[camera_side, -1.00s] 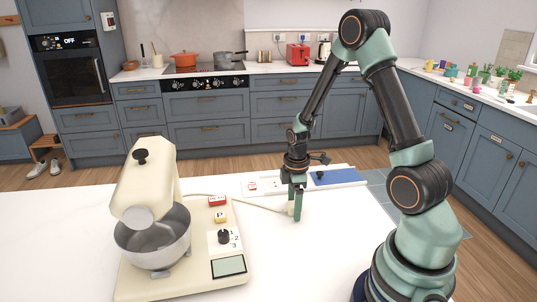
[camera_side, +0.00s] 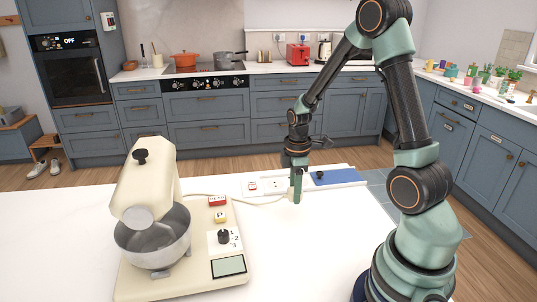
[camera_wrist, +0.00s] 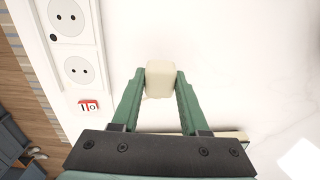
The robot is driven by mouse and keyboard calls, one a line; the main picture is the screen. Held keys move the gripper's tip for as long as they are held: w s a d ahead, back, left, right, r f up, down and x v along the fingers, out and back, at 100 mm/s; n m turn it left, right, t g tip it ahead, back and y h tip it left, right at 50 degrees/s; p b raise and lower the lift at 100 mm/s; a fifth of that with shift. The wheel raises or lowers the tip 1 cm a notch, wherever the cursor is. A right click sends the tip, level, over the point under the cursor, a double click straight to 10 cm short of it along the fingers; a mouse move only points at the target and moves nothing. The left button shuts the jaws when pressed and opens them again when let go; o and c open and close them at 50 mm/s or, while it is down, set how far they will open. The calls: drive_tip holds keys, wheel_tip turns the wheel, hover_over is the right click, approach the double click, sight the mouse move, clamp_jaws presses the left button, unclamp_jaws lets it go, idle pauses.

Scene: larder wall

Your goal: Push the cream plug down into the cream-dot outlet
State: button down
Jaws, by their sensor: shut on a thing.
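The cream plug (camera_wrist: 160,78) is between the two green fingers of my gripper (camera_wrist: 154,88) in the wrist view. My gripper is shut on it. In the side view my gripper (camera_side: 297,198) hangs fingers down in front of the outlet strip, and the fingers mostly hide the plug. The white outlet strip (camera_wrist: 93,62) lies left of the plug in the wrist view, clear of it. One outlet (camera_wrist: 69,14) has a black dot beside it. Another outlet (camera_wrist: 77,70) is nearer the red switch, and I cannot make out a cream dot.
A red and white rocker switch (camera_wrist: 88,105) sits at the strip's end. A cream stand mixer (camera_side: 155,205) stands at left, with a cord (camera_side: 262,204) running to my gripper. A blue panel (camera_side: 342,177) lies right of the outlets.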

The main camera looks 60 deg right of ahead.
wheel_tip(320, 180, up, 15)
idle(0.5)
hover_over(275, 184)
wheel_tip(275, 184, down, 12)
drive_tip(key=shift+f, duration=0.2)
drive_tip(key=shift+a, duration=0.1)
drive_tip(key=shift+f, duration=2.9)
drive_tip(key=shift+f, duration=0.65)
drive_tip(key=shift+c, duration=1.7)
unclamp_jaws()
